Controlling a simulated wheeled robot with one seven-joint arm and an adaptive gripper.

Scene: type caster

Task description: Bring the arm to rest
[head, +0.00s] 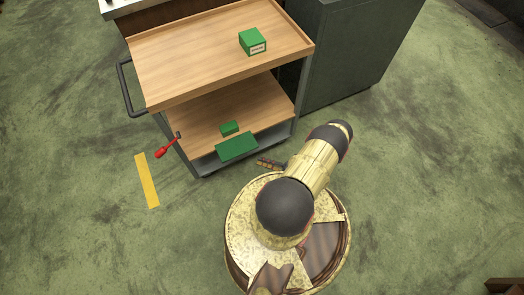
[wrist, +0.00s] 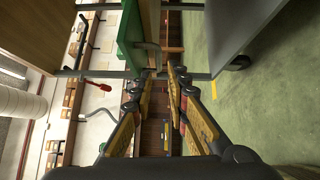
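My gripper (wrist: 160,72) shows in the wrist view as two yellow fingers with black joints. The fingertips are apart and I see nothing held between them. In the head view my arm rises from my round base and bends toward the upper right, in front of the cart. The gripper itself is mostly hidden there behind my arm.
A wooden two-shelf cart (head: 190,55) stands ahead, with a green box (head: 252,42) on top and green boxes (head: 237,147) below. A red-handled thing (head: 167,146) is at its left side. A dark cabinet (head: 355,50) stands right.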

